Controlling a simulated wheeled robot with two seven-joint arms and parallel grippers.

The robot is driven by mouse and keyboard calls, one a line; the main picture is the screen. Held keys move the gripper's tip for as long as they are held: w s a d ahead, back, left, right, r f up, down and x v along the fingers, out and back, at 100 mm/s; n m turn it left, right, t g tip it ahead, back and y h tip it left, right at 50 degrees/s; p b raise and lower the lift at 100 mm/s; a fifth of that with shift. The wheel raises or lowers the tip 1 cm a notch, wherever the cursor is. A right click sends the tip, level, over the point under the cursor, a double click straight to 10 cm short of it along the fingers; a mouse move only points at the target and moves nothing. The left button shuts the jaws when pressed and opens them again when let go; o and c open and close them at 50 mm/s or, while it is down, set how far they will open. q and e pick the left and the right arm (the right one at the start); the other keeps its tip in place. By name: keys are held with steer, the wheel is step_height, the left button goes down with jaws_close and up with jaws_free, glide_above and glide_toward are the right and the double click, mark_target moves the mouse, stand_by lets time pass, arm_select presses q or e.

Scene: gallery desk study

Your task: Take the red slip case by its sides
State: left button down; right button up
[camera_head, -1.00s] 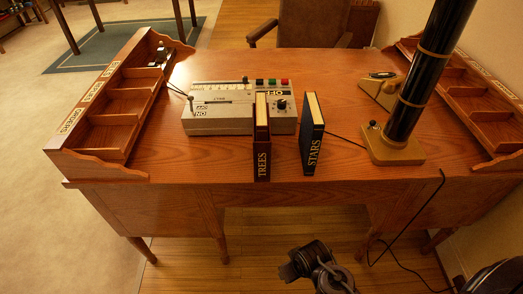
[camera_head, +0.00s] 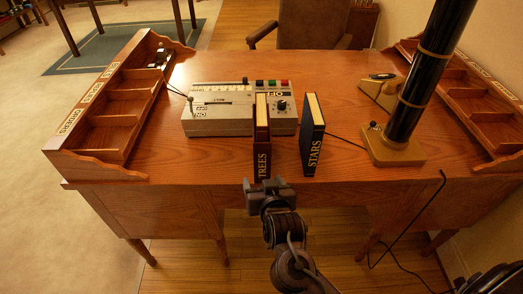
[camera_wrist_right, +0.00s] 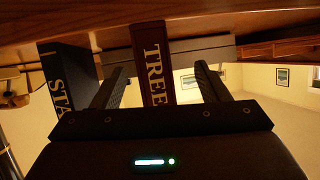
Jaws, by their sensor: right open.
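The red slip case (camera_head: 262,150), lettered TREES, stands upright near the front edge of the desk, spine toward me. In the right wrist view the red slip case (camera_wrist_right: 154,65) shows between my two spread fingers. My right gripper (camera_head: 265,184) is open and empty, low in front of the case's spine at the desk's front edge. I see no contact with the case. My left gripper is not in view.
A dark blue case (camera_head: 312,140) lettered STARS stands close to the right of the red one. A grey machine (camera_head: 215,115) with buttons sits behind the red case. A black column on a tan base (camera_head: 400,152) stands to the right. The desk (camera_head: 185,160) is clear to the left.

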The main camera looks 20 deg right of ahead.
mark_target(262, 156)
steer(key=w+r+t+h, duration=0.1)
steer(key=r+t+h, duration=0.1)
steer(key=w+r+m+t+h, duration=0.1)
steer(key=shift+w+d+r, duration=0.25)
steer(key=shift+w, duration=0.1)
steer(key=shift+w+d+r+t+h, duration=0.1)
steer(key=shift+w+r+t+h, duration=0.1)
steer(key=shift+r+t+h, duration=0.3)
steer(key=p+x, duration=0.1)
steer(key=x, duration=0.6)
steer(key=shift+w+f, duration=0.15)
steer(key=shift+w, duration=0.1)
steer(key=c, duration=1.4)
jaws_close()
steer(key=shift+r, duration=0.2)
